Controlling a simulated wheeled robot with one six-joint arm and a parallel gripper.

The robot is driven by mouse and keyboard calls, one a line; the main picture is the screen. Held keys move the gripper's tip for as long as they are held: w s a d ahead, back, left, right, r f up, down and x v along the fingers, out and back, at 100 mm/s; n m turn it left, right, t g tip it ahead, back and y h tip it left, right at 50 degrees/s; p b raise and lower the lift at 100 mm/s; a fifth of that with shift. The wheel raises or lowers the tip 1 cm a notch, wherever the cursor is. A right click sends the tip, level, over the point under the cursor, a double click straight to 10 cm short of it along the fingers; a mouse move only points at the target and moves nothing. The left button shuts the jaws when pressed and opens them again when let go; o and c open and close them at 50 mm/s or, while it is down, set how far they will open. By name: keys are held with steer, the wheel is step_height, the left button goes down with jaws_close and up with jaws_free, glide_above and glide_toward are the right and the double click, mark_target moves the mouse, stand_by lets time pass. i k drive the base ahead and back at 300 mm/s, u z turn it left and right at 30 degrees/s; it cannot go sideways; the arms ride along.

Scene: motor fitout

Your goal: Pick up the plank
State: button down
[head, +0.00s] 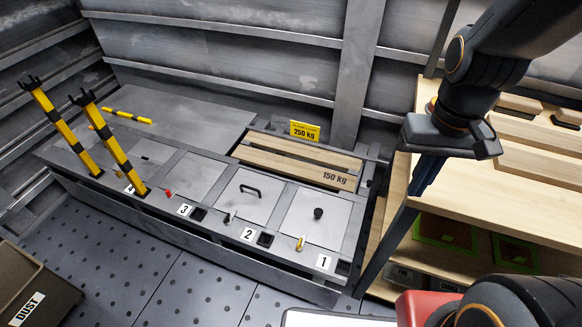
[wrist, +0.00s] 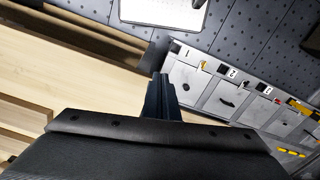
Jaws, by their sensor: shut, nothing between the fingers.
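Several pale wooden planks (head: 543,135) lie on a wooden rack at the right of the head view. Two more wooden boards, one marked 150 kg (head: 300,168), lie in a recess at the back of the grey bench. I cannot tell which of these is the task's plank. My gripper (head: 422,178) hangs at the rack's left edge, its dark fingers shut and empty. In the wrist view the fingers (wrist: 160,88) point past the pale wood surface toward the floor side. My arm hides part of the rack.
The wooden rack (head: 500,222) has a lower shelf with green-edged trays (head: 447,235). The grey bench (head: 190,172) has numbered hatches and two upright yellow-black posts (head: 110,145). A DUST bin (head: 40,295) stands at lower left. The dotted floor (head: 150,270) before the bench is clear.

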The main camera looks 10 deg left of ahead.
mark_target(321, 176)
steer(key=k, duration=1.25)
steer(key=u, duration=0.85)
steer(key=i, duration=1.35)
steer(key=z, duration=0.55)
